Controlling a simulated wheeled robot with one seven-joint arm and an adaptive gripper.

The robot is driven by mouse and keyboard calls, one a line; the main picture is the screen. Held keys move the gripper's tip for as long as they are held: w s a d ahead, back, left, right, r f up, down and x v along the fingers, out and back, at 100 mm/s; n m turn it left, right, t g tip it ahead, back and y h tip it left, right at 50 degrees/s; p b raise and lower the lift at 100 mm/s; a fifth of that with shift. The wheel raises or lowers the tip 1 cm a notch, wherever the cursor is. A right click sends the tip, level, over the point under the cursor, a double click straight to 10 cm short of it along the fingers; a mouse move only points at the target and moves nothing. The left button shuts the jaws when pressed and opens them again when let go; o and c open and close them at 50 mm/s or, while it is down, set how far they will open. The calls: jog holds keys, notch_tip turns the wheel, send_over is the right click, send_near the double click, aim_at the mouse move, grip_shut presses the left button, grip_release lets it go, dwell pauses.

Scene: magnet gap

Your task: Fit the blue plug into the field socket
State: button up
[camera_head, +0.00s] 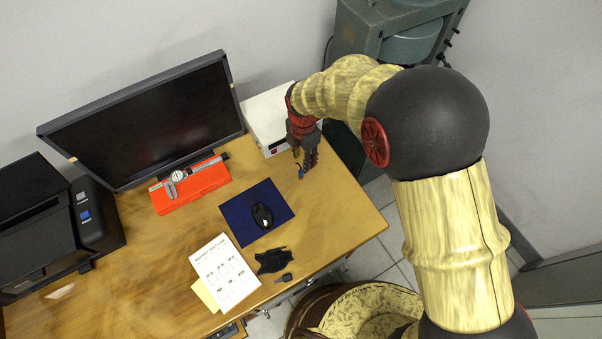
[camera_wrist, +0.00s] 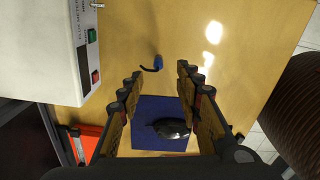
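The blue plug (camera_wrist: 158,62) lies on the wooden table with a short black lead curling from it. It also shows in the head view (camera_head: 301,174), just below my gripper's tips. My gripper (camera_wrist: 159,72) is open and empty above the table, with its two fingers wide apart. In the wrist view the plug appears between and slightly beyond the fingertips, apart from both. In the head view my gripper (camera_head: 306,161) points down beside the white meter box (camera_head: 266,112). The box (camera_wrist: 55,45) has green and red fittings on one face; I cannot tell which fitting, if any, is the field socket.
A blue mat (camera_head: 239,229) with a black mouse (camera_head: 262,215) lies nearby. A monitor (camera_head: 150,118), calipers on a red case (camera_head: 190,190), a printed sheet (camera_head: 225,272) and a printer (camera_head: 50,225) take up the left. A grey-green machine (camera_head: 375,30) stands behind the arm.

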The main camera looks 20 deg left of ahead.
aim_at(301, 169)
jog(key=f, duration=0.2)
jog(key=shift+s+a+f+n+b, duration=0.15)
jog(key=shift+a+f+n+b, duration=0.15)
jog(key=shift+f, duration=0.1)
notch_tip(301, 169, down, 6)
jog(key=shift+r+b, duration=0.15)
jog(key=shift+b, duration=0.75)
jog(key=shift+c, duration=1.2)
grip_shut()
